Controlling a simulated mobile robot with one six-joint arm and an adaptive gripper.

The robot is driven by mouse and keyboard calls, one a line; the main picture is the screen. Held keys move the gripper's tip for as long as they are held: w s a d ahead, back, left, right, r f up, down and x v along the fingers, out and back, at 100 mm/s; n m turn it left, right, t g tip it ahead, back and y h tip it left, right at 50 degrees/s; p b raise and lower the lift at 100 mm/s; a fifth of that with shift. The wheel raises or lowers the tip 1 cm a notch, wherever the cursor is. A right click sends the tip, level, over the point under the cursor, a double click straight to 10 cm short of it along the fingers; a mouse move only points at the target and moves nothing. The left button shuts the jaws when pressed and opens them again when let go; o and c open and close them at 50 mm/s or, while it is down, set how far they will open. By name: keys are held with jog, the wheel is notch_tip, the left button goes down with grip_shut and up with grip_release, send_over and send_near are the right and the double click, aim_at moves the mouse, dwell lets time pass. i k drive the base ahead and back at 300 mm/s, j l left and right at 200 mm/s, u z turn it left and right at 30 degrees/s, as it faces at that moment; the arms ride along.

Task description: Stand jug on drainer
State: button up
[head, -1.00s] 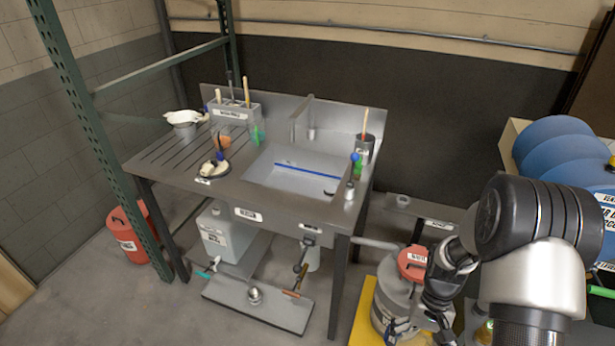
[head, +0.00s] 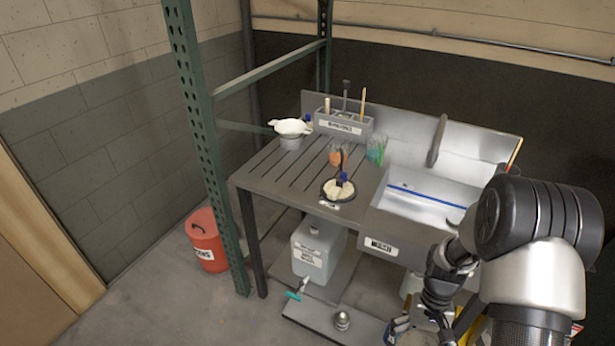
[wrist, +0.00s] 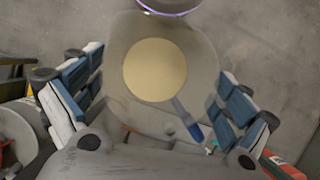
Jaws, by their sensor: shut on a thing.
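The slotted drainer (head: 262,172) is the left part of the steel sink unit in the head view. My gripper (wrist: 155,80) is shut on a pale grey rounded vessel, which appears to be the jug (wrist: 122,45). A finger lies on either side of it in the wrist view. A round cream patch shows within its outline, with a blue-tipped stick (wrist: 187,122) by the patch's lower right. In the head view my gripper (head: 400,330) is low at the bottom edge, partly cut off, in front of the sink unit. The jug cannot be made out there.
The drainer bears a grey pot with a white bowl (head: 290,128), an orange cup (head: 338,155), a green-tinted glass (head: 376,150) and a dark dish with a cream pad (head: 335,190). Free slats lie at its left and front. A green post (head: 208,150) stands at its left.

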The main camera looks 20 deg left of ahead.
aim_at(315, 178)
jog(key=i+j, duration=0.1)
jog(key=j, duration=0.25)
jog(key=j+u, duration=0.1)
jog(key=j, duration=0.3)
jog(key=i+j, duration=0.15)
jog(key=j, duration=0.2)
jog(key=i+j, duration=0.1)
jog(key=j, duration=0.3)
jog(key=i+j+u, duration=0.1)
jog(key=j, duration=0.25)
